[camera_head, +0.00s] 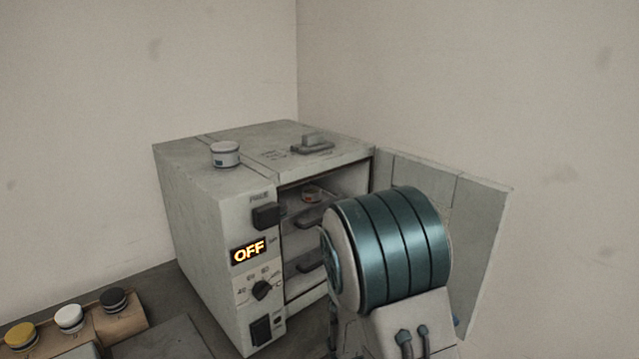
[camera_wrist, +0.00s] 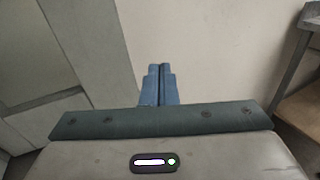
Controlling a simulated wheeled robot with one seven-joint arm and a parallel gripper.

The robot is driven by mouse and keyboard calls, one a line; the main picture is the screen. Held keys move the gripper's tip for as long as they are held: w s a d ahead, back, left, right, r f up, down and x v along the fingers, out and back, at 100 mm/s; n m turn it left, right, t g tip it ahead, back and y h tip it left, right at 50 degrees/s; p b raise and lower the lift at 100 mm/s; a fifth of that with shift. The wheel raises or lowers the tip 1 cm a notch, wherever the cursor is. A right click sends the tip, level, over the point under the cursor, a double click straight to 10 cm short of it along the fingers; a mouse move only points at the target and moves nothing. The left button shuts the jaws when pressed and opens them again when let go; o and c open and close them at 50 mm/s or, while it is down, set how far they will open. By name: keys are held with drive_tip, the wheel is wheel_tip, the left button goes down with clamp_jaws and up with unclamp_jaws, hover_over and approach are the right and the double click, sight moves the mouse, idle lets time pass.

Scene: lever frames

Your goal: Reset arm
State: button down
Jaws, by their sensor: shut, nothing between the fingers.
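My gripper (camera_wrist: 159,82) shows in the wrist view with its two blue fingers together, empty, in front of a plain wall. In the head view my teal arm joint stands at the lower right and covers part of the oven-like machine (camera_head: 183,203); my gripper is hidden there. The machine's door (camera_head: 482,222) is swung open to the right. The display (camera_head: 249,251) reads OFF.
A white round container (camera_head: 225,154) and a grey handle-like piece (camera_head: 312,143) are on top of the machine. At the lower left, a brown block holds a yellow button (camera_head: 20,335), a white button (camera_head: 69,318) and a black button (camera_head: 113,299). Walls stand behind.

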drive_tip(key=s+a+m+g+y, duration=0.1)
drive_tip(key=s+m+g+y, duration=0.6)
drive_tip(key=s+m, duration=0.45)
drive_tip(key=s+a+r+m+t+y, duration=0.1)
drive_tip(key=a+r+m+t+y, duration=0.1)
drive_tip(key=a+m+t+y, duration=0.1)
drive_tip(key=s+a+r+m+t+y, duration=0.1)
drive_tip(key=a+m+y, duration=0.4)
drive_tip(key=a, duration=0.5)
drive_tip(key=shift+s+r+m+t+y, duration=0.15)
drive_tip(key=shift+r+m+t+y, duration=0.2)
drive_tip(key=shift+r+t+y, duration=0.6)
drive_tip(key=shift+a+f, duration=0.1)
drive_tip(key=shift+f, duration=0.05)
